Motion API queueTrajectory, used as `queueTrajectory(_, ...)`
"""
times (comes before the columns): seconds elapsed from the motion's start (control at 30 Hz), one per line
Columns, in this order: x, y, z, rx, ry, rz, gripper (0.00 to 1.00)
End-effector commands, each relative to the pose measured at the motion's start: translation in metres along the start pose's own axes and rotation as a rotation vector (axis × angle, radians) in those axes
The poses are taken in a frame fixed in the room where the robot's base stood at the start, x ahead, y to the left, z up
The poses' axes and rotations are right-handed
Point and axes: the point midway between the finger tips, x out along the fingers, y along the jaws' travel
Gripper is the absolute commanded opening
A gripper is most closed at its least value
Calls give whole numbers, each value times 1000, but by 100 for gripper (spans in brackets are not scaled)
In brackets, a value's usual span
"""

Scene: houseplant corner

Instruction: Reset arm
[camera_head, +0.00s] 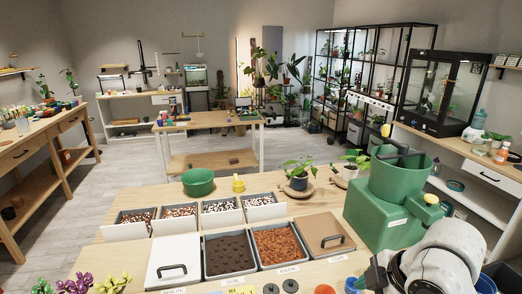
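A white rounded part of my arm fills the lower right corner, folded close to the camera in front of the potting table (330,189). My gripper's fingers cannot be made out in this view, so what they hold, if anything, is hidden. The arm part is in front of a large green machine with a bucket-like top (398,180) and hides part of the table's right end.
The table holds a soil bin (229,256), a bark bin (275,244), lidded bins, several small trays, a green bowl (198,181), a yellow bottle (239,184) and potted plants (299,178). A glass terrarium (436,92) stands at right. Floor (88,190) is clear at left.

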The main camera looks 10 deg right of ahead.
Motion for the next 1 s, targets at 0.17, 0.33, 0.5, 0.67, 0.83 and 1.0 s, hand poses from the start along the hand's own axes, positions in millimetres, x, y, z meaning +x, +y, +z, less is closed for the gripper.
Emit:
queueTrajectory(0.17,21,-12,-48,281,143,38,38)
queueTrajectory(0.33,53,-51,-57,588,178,4,38)
queueTrajectory(0.5,88,-118,-34,882,95,-53,38)
queueTrajectory(0.67,108,-195,14,1111,-85,-72,38)
queueTrajectory(0.83,106,-255,74,1252,-287,-28,38)
queueTrajectory(1.0,100,-273,99,1291,-365,5,38)
